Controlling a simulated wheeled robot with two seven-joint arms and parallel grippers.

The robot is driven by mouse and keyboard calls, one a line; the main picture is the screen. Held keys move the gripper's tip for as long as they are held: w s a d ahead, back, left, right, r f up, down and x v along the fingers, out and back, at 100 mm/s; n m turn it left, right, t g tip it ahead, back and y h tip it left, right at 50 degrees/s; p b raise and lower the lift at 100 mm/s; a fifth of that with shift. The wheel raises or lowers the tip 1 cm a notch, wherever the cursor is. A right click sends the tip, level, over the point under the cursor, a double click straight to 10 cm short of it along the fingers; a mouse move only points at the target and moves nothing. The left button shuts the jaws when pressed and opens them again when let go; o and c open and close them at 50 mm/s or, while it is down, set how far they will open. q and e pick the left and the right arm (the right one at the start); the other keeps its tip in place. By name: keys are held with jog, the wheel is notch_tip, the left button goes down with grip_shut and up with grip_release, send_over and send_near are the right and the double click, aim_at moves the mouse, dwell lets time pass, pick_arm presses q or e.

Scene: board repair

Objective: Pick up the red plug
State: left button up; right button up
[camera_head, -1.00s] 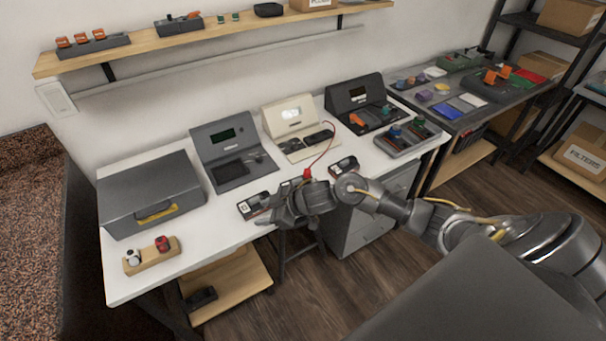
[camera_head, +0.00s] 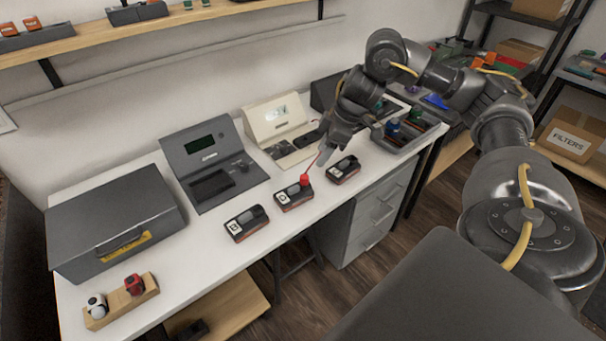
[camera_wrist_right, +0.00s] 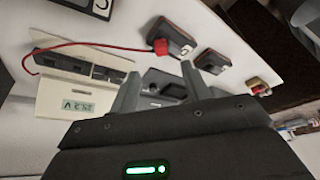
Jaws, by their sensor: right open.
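The red plug (camera_head: 304,180) sits at one end of the middle of three small black modules (camera_head: 294,196), on the white bench. A thin red cable runs from it towards the cream tester (camera_head: 277,122). In the right wrist view the red plug (camera_wrist_right: 160,46) is beyond my fingertips, with its cable looping left to the cream tester (camera_wrist_right: 65,97). My right gripper (camera_head: 326,152) is above the bench, behind the plug. My left gripper is not in view.
A dark grey tester (camera_head: 212,165) and grey case (camera_head: 115,225) stand left. Black modules flank the middle one, left (camera_head: 247,223) and right (camera_head: 343,169). A wooden block (camera_head: 112,312) holds a red and a white piece. A grey tray (camera_head: 415,135) stands right.

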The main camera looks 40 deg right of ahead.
jog(key=b, duration=0.2)
send_over(306, 177)
jog(key=s+d, duration=0.2)
jog(key=f, duration=0.4)
jog(key=shift+w+f, duration=0.25)
jog(key=shift+f, duration=0.15)
jog(key=shift+a+f, duration=0.1)
jog(key=shift+f, duration=0.15)
jog(key=b+x, duration=0.1)
jog(key=x, duration=0.3)
jog(key=shift+w+a+f, duration=0.15)
jog(key=shift+a, duration=0.05)
jog(key=shift+f, duration=0.2)
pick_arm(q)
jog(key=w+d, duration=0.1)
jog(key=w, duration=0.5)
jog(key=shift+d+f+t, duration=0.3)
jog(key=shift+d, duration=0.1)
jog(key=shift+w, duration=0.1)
pick_arm(e)
jog(key=shift+c, duration=0.2)
grip_shut()
